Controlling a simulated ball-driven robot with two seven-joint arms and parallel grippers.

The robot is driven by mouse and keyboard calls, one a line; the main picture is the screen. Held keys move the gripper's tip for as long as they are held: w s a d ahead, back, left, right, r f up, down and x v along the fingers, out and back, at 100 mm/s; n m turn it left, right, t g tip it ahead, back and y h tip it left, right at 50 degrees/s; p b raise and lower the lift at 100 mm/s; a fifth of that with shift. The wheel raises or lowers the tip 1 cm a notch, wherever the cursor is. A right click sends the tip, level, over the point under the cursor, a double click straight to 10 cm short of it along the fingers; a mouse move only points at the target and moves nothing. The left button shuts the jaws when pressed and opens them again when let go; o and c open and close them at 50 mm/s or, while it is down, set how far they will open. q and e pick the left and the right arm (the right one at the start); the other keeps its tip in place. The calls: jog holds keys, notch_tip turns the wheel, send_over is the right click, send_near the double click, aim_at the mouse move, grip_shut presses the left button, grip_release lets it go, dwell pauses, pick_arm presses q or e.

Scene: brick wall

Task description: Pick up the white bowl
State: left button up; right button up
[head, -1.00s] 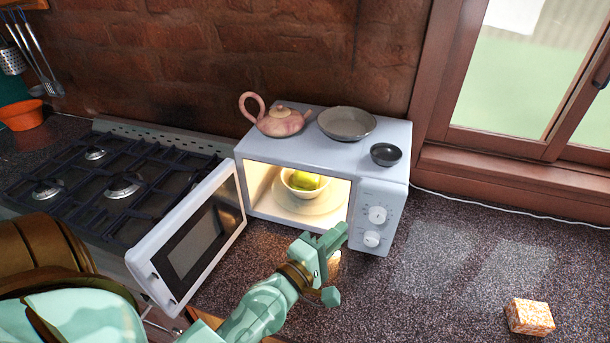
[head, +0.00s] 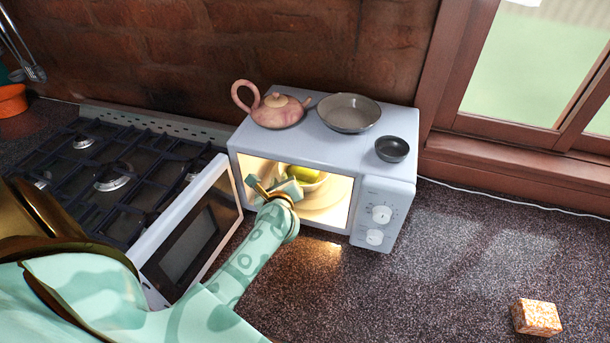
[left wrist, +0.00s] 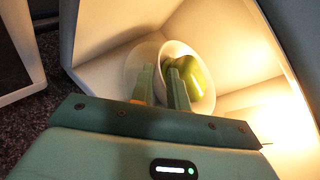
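The white bowl (head: 312,186) stands inside the lit, open microwave (head: 375,160) and holds a green-yellow fruit (head: 303,173). In the left wrist view the bowl (left wrist: 206,98) looks sideways, with the fruit (left wrist: 190,72) in it. My left gripper (head: 274,188) is at the microwave opening, in front of the bowl and partly hiding it. In the left wrist view its two fingers (left wrist: 161,88) are apart, with the near-left bowl rim seen between them. Whether they touch the bowl I cannot tell. My right gripper is not in view.
The microwave door (head: 190,235) stands open at the left, close to my left arm. A pink teapot (head: 278,110), a grey pan (head: 349,113) and a small dark bowl (head: 392,149) stand on the microwave. A speckled block (head: 536,317) lies on the counter at right.

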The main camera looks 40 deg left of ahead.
aim_at(282, 166)
pick_arm(q)
jog(key=x, duration=0.5)
jog(key=shift+w+a+f, duration=0.1)
jog(key=shift+w+f, duration=0.15)
jog(key=shift+w, duration=0.1)
jog(key=shift+s+r, duration=0.1)
grip_shut()
jog(key=shift+r, duration=0.2)
